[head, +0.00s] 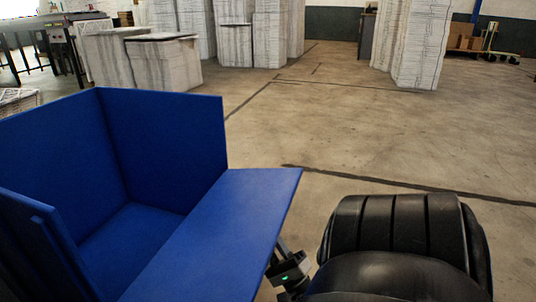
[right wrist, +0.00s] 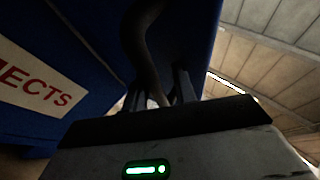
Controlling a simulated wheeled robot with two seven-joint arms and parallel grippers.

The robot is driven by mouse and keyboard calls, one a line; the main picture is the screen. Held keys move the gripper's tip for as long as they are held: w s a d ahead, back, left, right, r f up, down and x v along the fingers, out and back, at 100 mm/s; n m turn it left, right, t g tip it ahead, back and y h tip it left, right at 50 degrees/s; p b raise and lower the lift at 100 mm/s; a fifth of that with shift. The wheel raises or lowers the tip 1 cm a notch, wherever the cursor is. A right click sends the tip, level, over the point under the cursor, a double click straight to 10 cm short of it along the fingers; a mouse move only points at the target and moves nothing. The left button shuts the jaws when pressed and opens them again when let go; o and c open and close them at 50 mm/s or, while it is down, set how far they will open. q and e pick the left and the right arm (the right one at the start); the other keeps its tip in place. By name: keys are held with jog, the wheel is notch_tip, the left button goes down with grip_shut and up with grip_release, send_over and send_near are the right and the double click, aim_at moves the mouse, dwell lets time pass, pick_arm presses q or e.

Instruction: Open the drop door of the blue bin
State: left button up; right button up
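The blue bin (head: 160,135) stands at the left in the head view, and the part of its inside I can see is empty. Its drop door (head: 225,225) is swung down and outward, lying roughly flat. My right gripper (head: 289,272) is beneath the door's outer edge, mostly hidden. In the right wrist view, the fingers (right wrist: 158,92) are apart, with a dark curved bar (right wrist: 147,40), perhaps the door's handle, reaching between them. I cannot tell whether they grip it. A white label (right wrist: 38,82) with red letters "JECTS" is on the blue panel. My left gripper is out of view.
Pale wrapped stacks (head: 160,60) stand behind the bin, and more (head: 408,40) stand at the back right. A dark table (head: 60,22) is at the far left. The concrete floor (head: 350,135) right of the bin is clear.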

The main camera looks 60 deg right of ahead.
jog(key=shift+w+a, duration=0.1)
jog(key=shift+w, duration=0.05)
dwell(0.3)
jog(key=v, duration=1.2)
